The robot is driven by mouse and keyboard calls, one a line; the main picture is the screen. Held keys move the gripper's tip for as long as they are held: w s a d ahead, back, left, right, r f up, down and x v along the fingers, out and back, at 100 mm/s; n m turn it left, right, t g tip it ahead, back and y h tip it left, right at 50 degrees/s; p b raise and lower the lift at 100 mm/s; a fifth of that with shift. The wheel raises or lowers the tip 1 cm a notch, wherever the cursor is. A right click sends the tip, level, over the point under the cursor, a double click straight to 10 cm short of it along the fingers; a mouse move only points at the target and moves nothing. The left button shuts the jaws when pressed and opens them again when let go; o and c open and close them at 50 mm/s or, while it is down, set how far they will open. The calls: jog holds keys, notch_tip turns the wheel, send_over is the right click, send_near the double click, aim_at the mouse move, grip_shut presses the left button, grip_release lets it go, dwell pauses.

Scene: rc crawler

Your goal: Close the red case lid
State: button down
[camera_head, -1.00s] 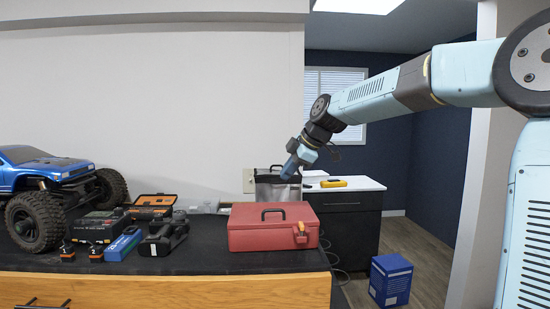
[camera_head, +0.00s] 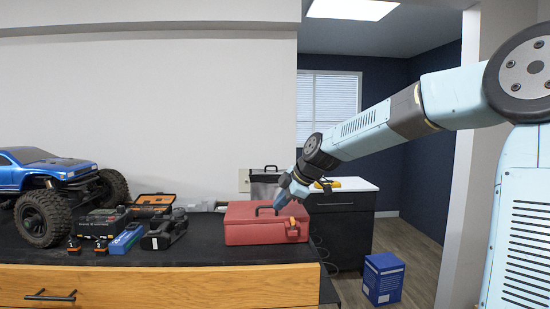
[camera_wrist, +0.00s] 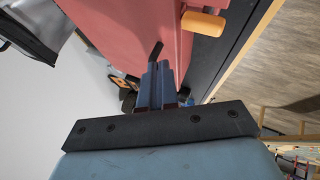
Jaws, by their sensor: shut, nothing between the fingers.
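The red case (camera_head: 258,232) sits on the black countertop, and its lid looks level and down on the body in the head view. It has a black handle (camera_head: 268,208) on the lid and an orange latch (camera_head: 292,229) at the front right. My gripper (camera_head: 278,207) points down at the lid top beside the handle; I cannot tell whether it touches. In the wrist view my gripper's fingers (camera_wrist: 161,75) are together and empty over the red lid (camera_wrist: 115,25), with the orange latch (camera_wrist: 203,22) close by. The seam on the far side is hidden.
A blue truck (camera_head: 50,180), several tools and an open small black case (camera_head: 152,200) stand left of the red case. A dark bin (camera_head: 262,183) stands behind it. A white-topped cabinet (camera_head: 343,225) and a blue box (camera_head: 384,279) are to the right.

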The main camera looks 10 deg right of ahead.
jog(key=shift+s+f, duration=0.15)
jog(key=shift+f, duration=0.35)
jog(key=shift+s, duration=0.1)
